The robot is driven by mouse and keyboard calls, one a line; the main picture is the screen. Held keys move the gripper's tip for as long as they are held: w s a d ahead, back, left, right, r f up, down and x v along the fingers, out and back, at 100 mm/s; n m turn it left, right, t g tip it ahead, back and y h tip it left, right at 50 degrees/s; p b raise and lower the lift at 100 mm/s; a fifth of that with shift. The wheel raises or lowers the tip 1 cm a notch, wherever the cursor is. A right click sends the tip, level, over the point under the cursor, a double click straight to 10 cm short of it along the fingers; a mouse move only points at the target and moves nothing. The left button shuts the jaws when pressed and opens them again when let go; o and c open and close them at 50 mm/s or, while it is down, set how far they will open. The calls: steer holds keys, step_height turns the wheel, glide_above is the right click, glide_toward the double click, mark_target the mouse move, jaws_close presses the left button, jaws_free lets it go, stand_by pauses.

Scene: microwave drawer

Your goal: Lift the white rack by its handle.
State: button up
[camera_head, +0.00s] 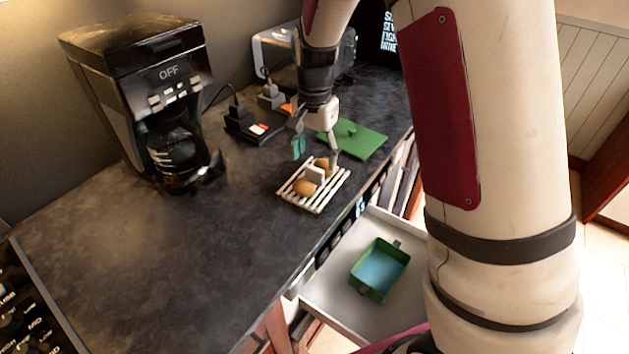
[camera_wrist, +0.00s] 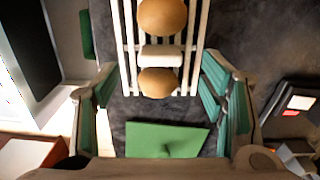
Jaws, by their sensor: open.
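The white rack (camera_head: 318,202) lies on the dark counter, with a brown egg (camera_head: 304,187) and another (camera_head: 322,164) on it. Its pale handle (camera_head: 315,174) stands up between the eggs. In the wrist view the handle (camera_wrist: 160,55) is a white block, with the rack's slats (camera_wrist: 129,30) on either side. My gripper (camera_head: 316,150) is open and empty, above the counter near the rack's far end. In the wrist view its green-padded fingers (camera_wrist: 160,90) are spread wider than the rack, with the handle ahead between their lines. Neither finger appears to touch it.
A green lid (camera_head: 362,143) with a knob lies behind the rack. An open white drawer (camera_head: 330,308) below the counter holds a green box (camera_head: 368,288). A coffee maker (camera_head: 135,80) and black plugs (camera_head: 243,122) stand left and behind. The front-left counter is clear.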

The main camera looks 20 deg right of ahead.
mark_target(315, 168)
steer(key=shift+f+p, duration=0.4)
steer(key=shift+f, duration=2.3)
steer(key=c, duration=1.2)
